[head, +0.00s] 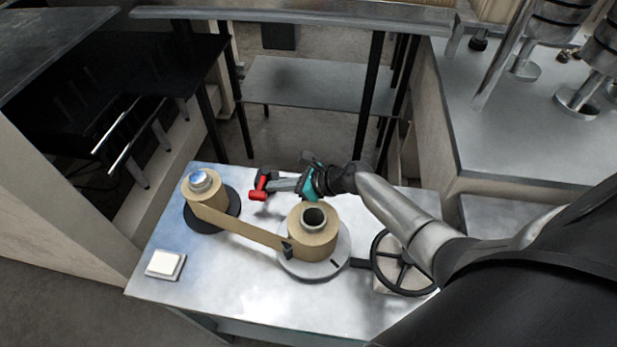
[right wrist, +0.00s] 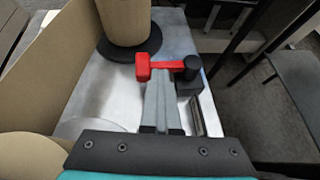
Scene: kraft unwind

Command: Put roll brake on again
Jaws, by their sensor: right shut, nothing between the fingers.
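The roll brake is a red lever (head: 258,188) with a black end, at the back of the metal table beside the left kraft roll. In the right wrist view the red lever (right wrist: 155,67) lies crosswise just beyond my fingertips, its black knob (right wrist: 192,64) at the right. My right gripper (head: 274,185) is shut and empty, its tips at the lever; I cannot tell whether they touch it. The left kraft roll (head: 208,199) stands on a black disc. A paper strip (head: 240,227) runs from it to the right kraft roll (head: 312,238). My left gripper is not in view.
A black handwheel (head: 402,264) is at the table's right. A white switch plate (head: 165,264) lies at the front left. The metal table (head: 215,290) is bare along its front. A grey shelf (head: 310,90) stands behind.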

